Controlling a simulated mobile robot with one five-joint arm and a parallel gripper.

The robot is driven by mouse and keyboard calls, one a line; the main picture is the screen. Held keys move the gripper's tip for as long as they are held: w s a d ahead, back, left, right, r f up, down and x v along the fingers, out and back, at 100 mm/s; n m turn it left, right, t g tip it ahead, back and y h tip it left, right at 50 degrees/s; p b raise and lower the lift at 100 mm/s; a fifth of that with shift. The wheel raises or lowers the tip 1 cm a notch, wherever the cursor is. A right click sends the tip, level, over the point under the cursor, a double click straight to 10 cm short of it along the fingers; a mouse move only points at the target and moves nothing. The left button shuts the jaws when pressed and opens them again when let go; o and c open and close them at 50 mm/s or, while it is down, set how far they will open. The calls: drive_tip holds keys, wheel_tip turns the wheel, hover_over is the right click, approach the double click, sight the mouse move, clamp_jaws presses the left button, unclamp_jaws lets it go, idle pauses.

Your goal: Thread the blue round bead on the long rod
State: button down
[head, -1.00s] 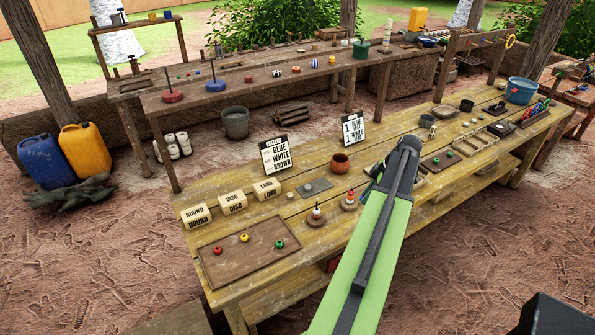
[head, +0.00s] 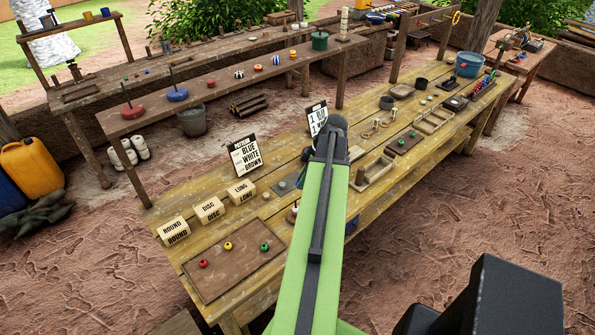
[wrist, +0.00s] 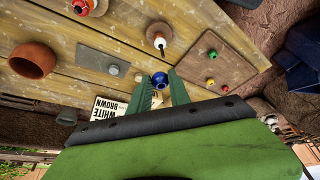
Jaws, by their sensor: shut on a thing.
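My gripper (wrist: 161,92) is shut on a blue round bead (wrist: 159,79), held between the green fingertips in the wrist view. A small round stand with an upright rod and white beads (wrist: 158,37) is on the table just beyond the bead, apart from it. A second stand with red and white pieces (wrist: 88,6) is at the top edge of the wrist view. I cannot tell which rod is the long one. In the head view my arm hides the gripper, the bead and most of the stands.
A brown tray (head: 237,274) with red, yellow and green beads lies at the table's near left. Wooden blocks marked round, disc and long (head: 240,192) and a pattern sign (head: 246,156) stand behind. A terracotta bowl (wrist: 33,60) and grey plate (wrist: 103,62) are near the stands.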

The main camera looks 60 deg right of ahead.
drive_tip(key=shift+w+a+r, duration=0.2)
drive_tip(key=shift+a+r, duration=0.05)
drive_tip(key=shift+a, duration=0.2)
drive_tip(key=shift+w+a+r, duration=0.15)
drive_tip(key=shift+a+r, duration=0.1)
drive_tip(key=shift+a, duration=0.15)
drive_tip(key=shift+f, duration=0.15)
wheel_tip(320, 180, down, 6)
drive_tip(key=b, duration=0.5)
drive_tip(key=shift+d+r+b, duration=0.1)
drive_tip(key=shift+r+b, duration=0.15)
drive_tip(key=shift+b, duration=0.1)
drive_tip(key=shift+f, duration=0.1)
drive_tip(key=shift+f, duration=0.15)
drive_tip(key=shift+f+b, duration=1.2)
drive_tip(key=shift+b, duration=0.3)
idle(0.4)
idle(0.5)
drive_tip(key=c, duration=1.1)
unclamp_jaws()
